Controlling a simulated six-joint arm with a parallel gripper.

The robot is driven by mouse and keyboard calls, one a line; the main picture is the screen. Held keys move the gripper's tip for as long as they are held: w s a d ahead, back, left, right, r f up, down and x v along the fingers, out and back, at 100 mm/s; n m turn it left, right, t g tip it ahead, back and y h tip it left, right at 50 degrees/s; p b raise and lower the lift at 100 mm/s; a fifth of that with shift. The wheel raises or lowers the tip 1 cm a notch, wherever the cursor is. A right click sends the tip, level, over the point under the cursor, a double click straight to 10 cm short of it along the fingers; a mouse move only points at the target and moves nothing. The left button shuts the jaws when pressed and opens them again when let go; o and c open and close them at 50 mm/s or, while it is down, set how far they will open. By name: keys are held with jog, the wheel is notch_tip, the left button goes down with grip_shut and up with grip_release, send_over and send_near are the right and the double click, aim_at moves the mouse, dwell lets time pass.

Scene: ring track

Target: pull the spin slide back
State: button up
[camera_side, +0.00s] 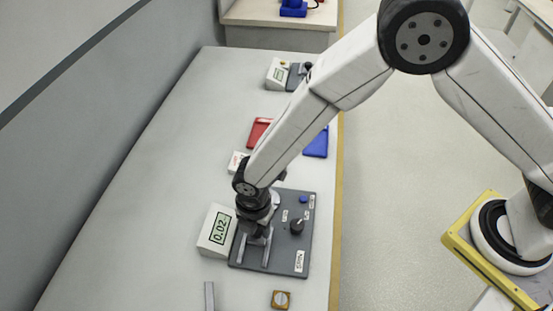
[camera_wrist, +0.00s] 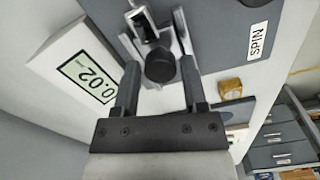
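The spin slide shows in the wrist view as a round black knob (camera_wrist: 160,67) on a metal slide with pale rails (camera_wrist: 184,38). It sits on a dark grey panel (camera_wrist: 222,35) with a white SPIN label (camera_wrist: 257,39). My gripper (camera_wrist: 157,80) is open, with one finger on each side of the knob; a gap shows on both sides. In the side view my gripper (camera_side: 257,236) is low over the left part of the panel (camera_side: 284,262) and hides the knob. The pale rails (camera_side: 267,250) show below it.
A white display box (camera_side: 212,243) reading 0.02 stands left of the panel. A black dial (camera_side: 297,227) and blue button (camera_side: 303,199) are on the panel. A brass block (camera_side: 281,299) and metal bar (camera_side: 209,296) lie nearer. Red (camera_side: 258,132) and blue (camera_side: 317,146) trays lie farther back.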

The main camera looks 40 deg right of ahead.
grip_shut()
dwell(1.2)
